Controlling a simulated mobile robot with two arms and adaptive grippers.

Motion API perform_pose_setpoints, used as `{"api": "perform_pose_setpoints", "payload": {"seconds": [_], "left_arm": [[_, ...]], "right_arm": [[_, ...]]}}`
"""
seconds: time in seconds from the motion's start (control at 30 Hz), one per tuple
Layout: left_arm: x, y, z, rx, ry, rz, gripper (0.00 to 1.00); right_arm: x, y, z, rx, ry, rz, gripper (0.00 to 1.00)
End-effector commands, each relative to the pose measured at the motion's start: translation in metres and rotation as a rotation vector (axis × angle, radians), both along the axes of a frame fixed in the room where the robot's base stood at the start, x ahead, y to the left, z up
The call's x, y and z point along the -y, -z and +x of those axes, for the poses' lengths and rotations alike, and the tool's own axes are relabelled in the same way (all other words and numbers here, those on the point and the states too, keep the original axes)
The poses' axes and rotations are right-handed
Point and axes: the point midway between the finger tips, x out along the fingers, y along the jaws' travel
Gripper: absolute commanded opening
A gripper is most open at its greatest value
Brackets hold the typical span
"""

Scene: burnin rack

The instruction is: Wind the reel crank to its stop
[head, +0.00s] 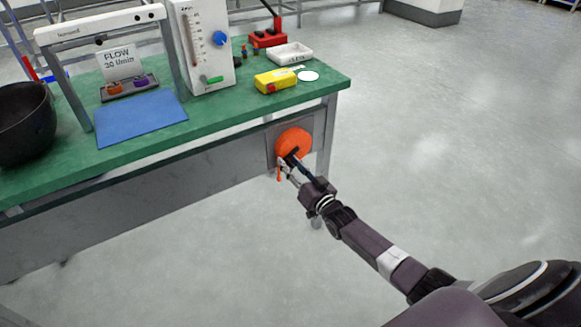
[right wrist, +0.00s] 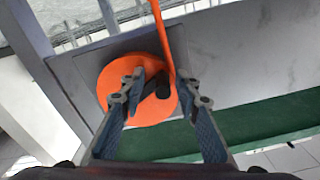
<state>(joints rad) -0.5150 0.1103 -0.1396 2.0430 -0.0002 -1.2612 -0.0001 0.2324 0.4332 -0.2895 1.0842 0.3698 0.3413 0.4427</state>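The orange reel (head: 294,142) is a round disc on a grey plate at the front of the green bench. In the right wrist view the reel (right wrist: 112,88) has a dark crank with a short black knob (right wrist: 163,91). An orange strap (right wrist: 161,35) runs off the reel. My right gripper (head: 286,162) is at the reel's face and partly covers the crank in the head view. In the right wrist view my right gripper (right wrist: 166,92) has its fingers apart, one on each side of the knob, with gaps visible. My left gripper is not in view.
The bench's green top (head: 215,110) holds a blue mat (head: 140,117), a white flow meter panel (head: 205,50), a yellow device (head: 276,80), a white tray (head: 290,54) and a black bowl (head: 25,125). The floor right of the bench is clear.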

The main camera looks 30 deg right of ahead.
Motion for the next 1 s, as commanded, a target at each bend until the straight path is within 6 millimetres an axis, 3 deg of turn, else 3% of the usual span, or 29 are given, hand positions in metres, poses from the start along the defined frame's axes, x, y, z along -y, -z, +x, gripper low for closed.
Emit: {"api": "perform_pose_setpoints", "payload": {"seconds": [0.37,1.0], "left_arm": [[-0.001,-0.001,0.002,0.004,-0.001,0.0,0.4],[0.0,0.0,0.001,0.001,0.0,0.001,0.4]], "right_arm": [[0.001,0.006,-0.01,-0.011,0.001,0.0,0.3],[0.009,0.004,-0.106,-0.006,0.0,-0.001,0.3]]}}
